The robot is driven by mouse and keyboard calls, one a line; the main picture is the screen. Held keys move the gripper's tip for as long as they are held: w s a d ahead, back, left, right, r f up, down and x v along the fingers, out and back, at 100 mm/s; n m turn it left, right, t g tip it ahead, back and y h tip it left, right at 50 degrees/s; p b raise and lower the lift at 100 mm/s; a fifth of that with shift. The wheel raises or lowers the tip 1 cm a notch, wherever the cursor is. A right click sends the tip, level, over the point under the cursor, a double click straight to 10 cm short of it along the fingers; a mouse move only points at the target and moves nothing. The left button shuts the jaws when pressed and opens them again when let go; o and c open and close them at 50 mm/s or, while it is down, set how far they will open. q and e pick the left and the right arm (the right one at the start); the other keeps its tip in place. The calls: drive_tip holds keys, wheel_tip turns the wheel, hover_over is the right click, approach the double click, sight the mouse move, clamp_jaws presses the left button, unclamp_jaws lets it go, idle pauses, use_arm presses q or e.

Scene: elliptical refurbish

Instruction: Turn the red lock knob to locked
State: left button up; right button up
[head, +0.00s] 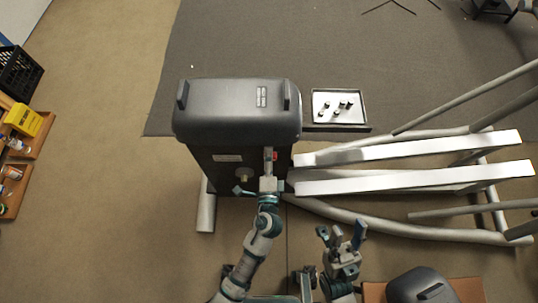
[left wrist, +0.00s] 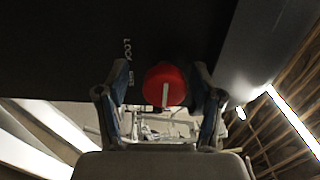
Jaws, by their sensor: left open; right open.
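The red lock knob (left wrist: 165,86) sits on the dark machine housing in the left wrist view, with a white line on its face. White lettering reading "LOCK" (left wrist: 127,50) is beside it on the housing. The knob's red edge also shows in the head view (head: 275,155). My left gripper (left wrist: 160,100) is open, with one finger on each side of the knob; I cannot tell whether either finger touches it. My right gripper (head: 342,240) is open and empty, low in the head view, apart from the machine.
The elliptical's dark housing (head: 230,110) stands in the middle. White foot rails (head: 420,150) extend to the right of it. A tray of small parts (head: 338,107) lies behind the rails on the grey mat (head: 400,60). Wooden bins (head: 20,180) are at far left.

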use_arm(q)
drive_tip(key=shift+r, duration=0.1)
drive_tip(key=shift+s, duration=0.2)
drive_tip(key=s, duration=1.1)
drive_tip(key=shift+s, duration=0.25)
